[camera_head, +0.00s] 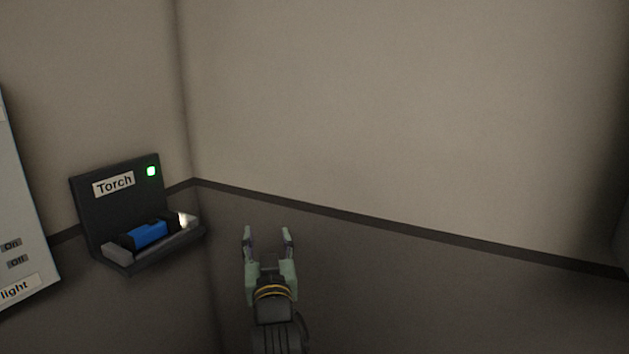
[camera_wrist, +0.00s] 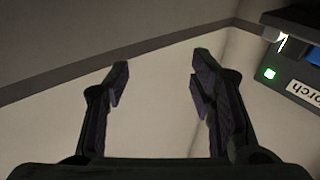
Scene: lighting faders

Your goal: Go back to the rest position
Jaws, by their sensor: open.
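My gripper (camera_head: 268,240) is open and empty, with its two fingers pointing up in the head view, right of the torch holder and in front of the wall corner. In the wrist view the gripper (camera_wrist: 160,80) shows both fingers apart with only wall between them. The torch (camera_head: 150,233), with a blue body and grey ends, lies in its dark holder (camera_head: 90,205) labelled "Torch". Its right end glows. The holder also shows at the upper right of the wrist view (camera_wrist: 310,75), partly cut off. My gripper is apart from it.
A green light (camera_head: 151,171) is lit on the holder. A pale panel (camera_head: 25,220) with "On" and "Off" labels is cut off at the left edge. The bare wall (camera_head: 400,110) with a dark stripe fills the right side, where no objects stand.

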